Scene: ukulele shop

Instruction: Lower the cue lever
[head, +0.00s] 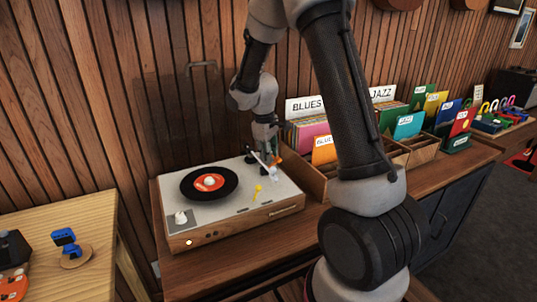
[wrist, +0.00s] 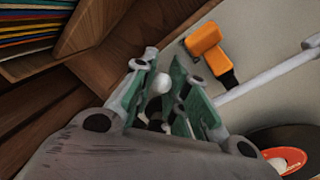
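A turntable (head: 231,215) with a black record (head: 195,184) and red label stands on the wooden cabinet. Its pale tonearm (head: 259,157) lies near the back right corner and shows as a white rod in the wrist view (wrist: 265,77). My gripper (head: 272,155) points down over that corner, beside the tonearm. In the wrist view its green-padded fingers (wrist: 160,68) stand apart, with small white rounded parts showing between them. An orange block with a black end (wrist: 205,45), possibly the cue lever, lies just right of the fingertips, outside them. Whether anything touches it is unclear.
Wooden bins of records (head: 318,180) stand close to the turntable's right. A panelled wall rises behind. A lighter wooden table (head: 95,213) with a blue item (head: 65,238) is at the left. The cabinet top in front of the turntable is clear.

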